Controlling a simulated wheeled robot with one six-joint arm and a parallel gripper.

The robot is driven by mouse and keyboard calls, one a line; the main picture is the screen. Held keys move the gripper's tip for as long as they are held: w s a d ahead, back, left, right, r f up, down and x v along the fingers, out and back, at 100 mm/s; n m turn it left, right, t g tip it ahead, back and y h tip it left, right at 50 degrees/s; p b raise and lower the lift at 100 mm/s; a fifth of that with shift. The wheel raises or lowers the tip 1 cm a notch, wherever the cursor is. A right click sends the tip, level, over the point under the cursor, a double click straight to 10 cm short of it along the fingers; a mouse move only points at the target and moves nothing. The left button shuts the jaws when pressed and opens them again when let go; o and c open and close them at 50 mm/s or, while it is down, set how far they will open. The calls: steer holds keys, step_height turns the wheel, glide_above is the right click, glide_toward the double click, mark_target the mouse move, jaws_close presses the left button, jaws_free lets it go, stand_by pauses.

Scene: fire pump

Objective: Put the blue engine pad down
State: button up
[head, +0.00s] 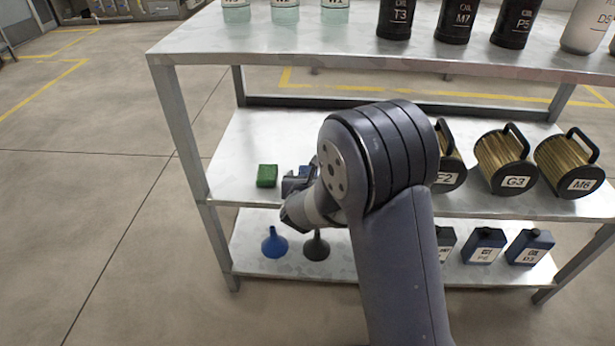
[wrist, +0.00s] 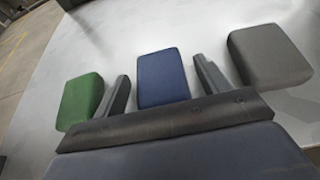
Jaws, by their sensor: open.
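The blue engine pad (wrist: 162,78) lies flat on the metal shelf, between the two open fingers of my gripper (wrist: 162,85) in the wrist view. Gaps show between the pad and each finger. In the head view the blue pad (head: 290,184) shows only in part beside my gripper (head: 300,190), on the middle shelf (head: 240,150). My arm hides the rest. A green pad (head: 267,176) lies to its left, and it also shows in the wrist view (wrist: 80,100). A grey pad (wrist: 268,55) lies to its right in the wrist view; my arm hides it in the head view.
Cylindrical filters (head: 503,160) stand right on the middle shelf. Below are a blue funnel (head: 274,243), a dark funnel (head: 316,246) and blue containers (head: 484,245). Oil bottles (head: 456,20) stand above, on the top shelf (head: 300,45). The floor (head: 90,220) at left is clear.

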steer(key=shift+s+r, duration=0.15)
steer(key=shift+r, duration=0.15)
steer(key=p+v, duration=0.3)
steer(key=v, duration=0.8)
steer(key=shift+s, duration=0.3)
steer(key=shift+w, duration=0.1)
steer(key=b+x, duration=0.1)
steer(key=x, duration=0.3)
steer(key=b+x, duration=0.1)
steer(key=x, duration=0.3)
steer(key=f+b+x, duration=0.1)
steer(key=b+x, duration=0.1)
steer(key=x, duration=0.2)
step_height(320, 180, up, 3)
steer(key=shift+r+p, duration=0.25)
steer(key=shift+p, duration=0.9)
steer(key=shift+r, duration=0.65)
